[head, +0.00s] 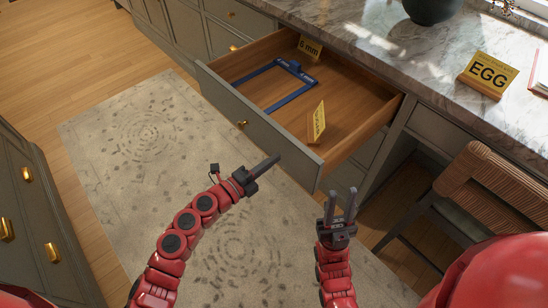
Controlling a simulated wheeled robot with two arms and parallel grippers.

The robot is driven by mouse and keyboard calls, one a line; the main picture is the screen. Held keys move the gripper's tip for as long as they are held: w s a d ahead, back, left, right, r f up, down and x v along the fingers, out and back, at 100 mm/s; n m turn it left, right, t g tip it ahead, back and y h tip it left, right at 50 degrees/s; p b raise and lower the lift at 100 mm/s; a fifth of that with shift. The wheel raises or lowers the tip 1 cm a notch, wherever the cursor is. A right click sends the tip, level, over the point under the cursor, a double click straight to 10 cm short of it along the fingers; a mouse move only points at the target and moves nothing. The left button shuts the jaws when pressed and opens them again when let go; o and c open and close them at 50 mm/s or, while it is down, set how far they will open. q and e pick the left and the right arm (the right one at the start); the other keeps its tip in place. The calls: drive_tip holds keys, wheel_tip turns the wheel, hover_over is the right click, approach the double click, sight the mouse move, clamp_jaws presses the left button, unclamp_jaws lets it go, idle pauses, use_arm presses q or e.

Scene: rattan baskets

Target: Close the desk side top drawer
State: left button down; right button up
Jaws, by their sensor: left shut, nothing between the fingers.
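The desk side top drawer (262,133) is pulled out under the marble counter, its grey front facing me with a small gold knob (242,124). Inside lie a blue frame-like object (284,96) and two small yellow signs, one at the back (310,47) and one near the front right (318,119). My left gripper (276,159) is shut and empty, just in front of the drawer front's right half; I cannot tell whether it touches. My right gripper (341,192) is open and empty, near the drawer's front right corner.
The marble counter (400,60) holds a dark vase (432,8) and a yellow EGG sign (488,75). A woven chair (490,185) stands at the right, close to my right arm. Another cabinet (30,220) is at the left. The patterned rug (120,150) before the drawer is clear.

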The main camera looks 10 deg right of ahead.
use_arm(q)
drive_tip(key=shift+w+d, duration=0.25)
drive_tip(key=shift+d, duration=0.15)
